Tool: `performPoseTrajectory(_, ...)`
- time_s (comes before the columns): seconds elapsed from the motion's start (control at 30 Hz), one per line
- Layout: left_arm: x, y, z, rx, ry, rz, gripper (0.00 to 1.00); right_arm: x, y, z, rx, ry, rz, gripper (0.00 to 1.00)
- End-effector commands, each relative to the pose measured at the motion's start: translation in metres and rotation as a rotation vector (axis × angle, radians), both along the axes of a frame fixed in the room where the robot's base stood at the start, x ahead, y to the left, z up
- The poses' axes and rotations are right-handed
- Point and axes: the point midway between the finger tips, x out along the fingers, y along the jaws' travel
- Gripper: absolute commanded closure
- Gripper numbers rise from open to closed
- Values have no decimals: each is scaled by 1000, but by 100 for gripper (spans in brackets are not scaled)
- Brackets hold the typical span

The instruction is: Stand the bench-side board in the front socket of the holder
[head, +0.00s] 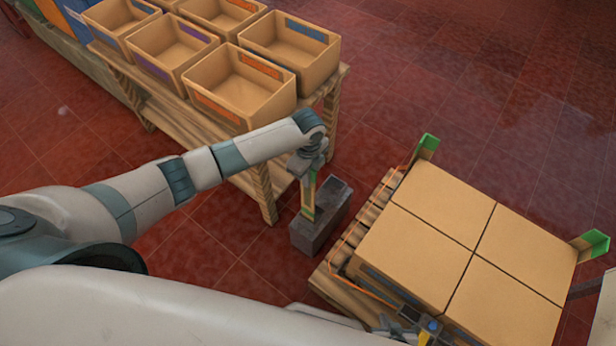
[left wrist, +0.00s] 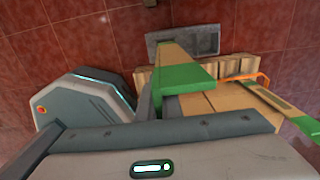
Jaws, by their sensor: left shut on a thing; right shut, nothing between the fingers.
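My left gripper (head: 308,168) is shut on a tan board (head: 309,196) and holds it roughly upright over the grey holder (head: 322,238). The left wrist view shows the board (left wrist: 172,54) with its green end (left wrist: 187,79) near the gripper. Its far end overlaps the left part of the holder (left wrist: 212,33); the holder's right part is uncovered. I cannot tell whether the lower end is inside a socket or just above it. My right gripper (head: 424,328) is shut and empty at the bottom, by the boxes.
A wooden bench (head: 262,190) with several tan bins (head: 240,85) stands left of the holder. To the right, tan boxes (head: 435,205) are stacked on a pallet (head: 345,292), with green-topped corner boards (head: 428,147) and an orange strap. Red floor is open behind.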

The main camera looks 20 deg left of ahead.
Motion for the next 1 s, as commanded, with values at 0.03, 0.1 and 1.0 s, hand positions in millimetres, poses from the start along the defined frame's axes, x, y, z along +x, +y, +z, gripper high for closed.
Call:
performPoseTrajectory(0.03,0,0,-1,0,0,0,100,0,0,0,0,0,0,100)
performPoseTrajectory(0.1,0,0,-2,0,0,0,100,0,0,-1,0,0,0,100)
performPoseTrajectory(1.0,0,0,-7,0,0,0,73,0,0,-3,0,0,0,100)
